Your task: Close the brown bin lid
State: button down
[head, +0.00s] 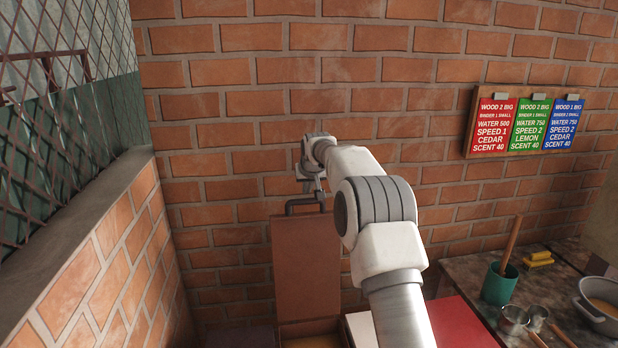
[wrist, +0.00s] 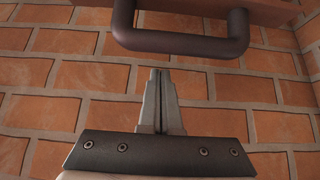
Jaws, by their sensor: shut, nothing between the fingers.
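The brown bin lid (head: 307,265) stands open, roughly upright, near the brick wall in the head view. Its dark handle (head: 290,206) is at the lid's upper edge. In the wrist view the handle (wrist: 180,42) crosses the top of the picture, with a strip of the lid (wrist: 275,10) behind it. My gripper (wrist: 160,73) is shut and empty, its fingertips close to the handle but not around it. I cannot tell whether they touch. The brown bin's opening (head: 310,342) shows only partly at the bottom of the head view.
A worktable (head: 470,270) at right holds a green cup (head: 499,284), yellow blocks (head: 538,259) and a pot (head: 600,308). A low brick wall (head: 100,270) bounds the left.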

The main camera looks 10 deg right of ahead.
jog(key=s, duration=0.4)
jog(key=shift+r, duration=0.1)
jog(key=shift+s+b, duration=0.2)
jog(key=shift+b, duration=0.2)
